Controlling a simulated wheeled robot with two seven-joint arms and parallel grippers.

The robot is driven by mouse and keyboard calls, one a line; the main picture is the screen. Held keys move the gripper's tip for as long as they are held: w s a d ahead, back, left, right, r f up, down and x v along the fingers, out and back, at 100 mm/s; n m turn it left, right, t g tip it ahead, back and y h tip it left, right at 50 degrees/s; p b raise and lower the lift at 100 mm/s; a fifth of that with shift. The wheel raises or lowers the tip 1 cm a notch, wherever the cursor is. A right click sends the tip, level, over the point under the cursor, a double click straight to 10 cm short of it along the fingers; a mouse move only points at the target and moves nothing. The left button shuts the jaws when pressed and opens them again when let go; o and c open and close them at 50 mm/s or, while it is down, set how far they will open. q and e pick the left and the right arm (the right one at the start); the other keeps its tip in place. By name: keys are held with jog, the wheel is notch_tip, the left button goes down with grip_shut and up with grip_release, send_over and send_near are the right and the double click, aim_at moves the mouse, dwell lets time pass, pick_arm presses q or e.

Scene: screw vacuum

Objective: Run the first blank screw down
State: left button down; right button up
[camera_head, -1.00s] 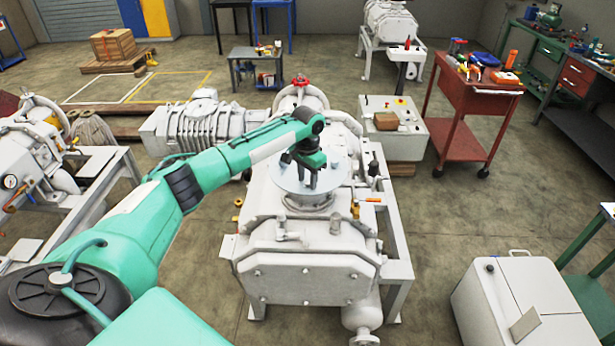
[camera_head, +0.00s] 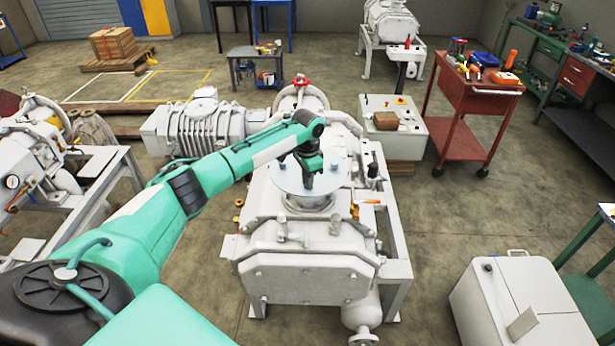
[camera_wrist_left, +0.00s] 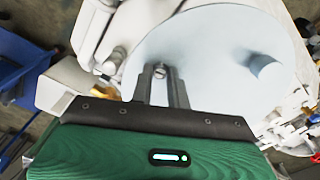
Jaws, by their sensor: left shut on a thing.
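The round pale blank plate (camera_head: 284,180) lies on top of the vacuum pump (camera_head: 312,275). In the left wrist view the blank (camera_wrist_left: 205,45) fills the upper middle. My left gripper (camera_head: 308,188) points down onto the blank. In the left wrist view its two fingers (camera_wrist_left: 160,74) close on the head of a small grey screw (camera_wrist_left: 160,70) near the plate's edge. How deep this screw sits is hidden. A second screw or stud (camera_wrist_left: 265,66) stands up from the plate at the right. My right gripper is not in view.
An orange-handled tool (camera_head: 368,201) lies on the pump's right side. A red valve handle (camera_head: 300,81) is behind the plate. A red tool cart (camera_head: 470,100) and a grey box (camera_head: 525,300) stand to the right, with open floor between.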

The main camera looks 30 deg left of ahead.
pick_arm(q)
jog(key=m+p, duration=0.1)
jog(key=m, duration=0.4)
jog(key=shift+w+r+m, duration=0.1)
jog(key=shift+m, duration=0.2)
jog(key=m, duration=0.5)
jog(key=shift+p, duration=0.35)
jog(key=m, duration=0.4)
jog(key=shift+m, duration=0.4)
jog(key=shift+m+b, duration=0.4)
jog(key=shift+m, duration=1.9)
jog(key=c, duration=1.3)
grip_release()
jog(key=shift+c, duration=0.2)
